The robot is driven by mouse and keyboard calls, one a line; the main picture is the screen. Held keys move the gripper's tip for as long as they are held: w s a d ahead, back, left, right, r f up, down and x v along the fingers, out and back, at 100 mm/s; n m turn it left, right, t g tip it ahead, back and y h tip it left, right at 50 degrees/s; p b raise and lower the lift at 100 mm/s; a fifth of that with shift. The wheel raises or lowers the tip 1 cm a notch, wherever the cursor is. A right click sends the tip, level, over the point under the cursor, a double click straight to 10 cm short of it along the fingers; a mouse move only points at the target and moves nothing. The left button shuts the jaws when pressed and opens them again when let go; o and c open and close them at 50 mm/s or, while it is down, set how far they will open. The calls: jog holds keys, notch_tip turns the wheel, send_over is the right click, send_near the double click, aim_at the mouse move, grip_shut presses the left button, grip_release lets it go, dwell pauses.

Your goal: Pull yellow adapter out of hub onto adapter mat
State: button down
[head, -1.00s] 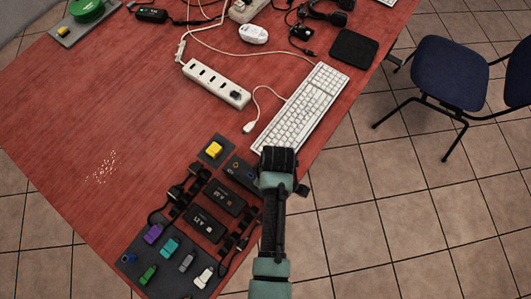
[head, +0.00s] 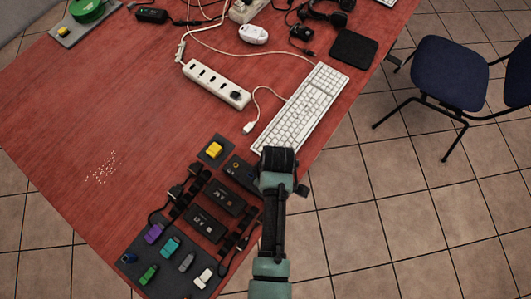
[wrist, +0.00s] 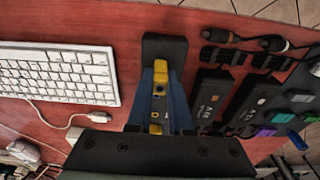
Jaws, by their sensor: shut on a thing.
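My gripper (wrist: 160,95) is shut on a small yellow piece (wrist: 160,75), which looks like the yellow adapter, at the long dark block (wrist: 165,46) that looks like the hub. Whether the piece is still seated in it cannot be told. In the head view my gripper (head: 279,165) covers the right end of the dark block (head: 238,168) and hides the held piece. A yellow block (head: 214,150) sits on a small dark mat (head: 204,158) just left of the dark block.
A white keyboard (head: 305,108) lies close to the gripper. A white power strip (head: 216,86) lies farther back.

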jog(key=shift+r+p, duration=1.45)
jog(key=shift+r, duration=0.05)
jog(key=c, duration=1.5)
grip_release()
grip_shut()
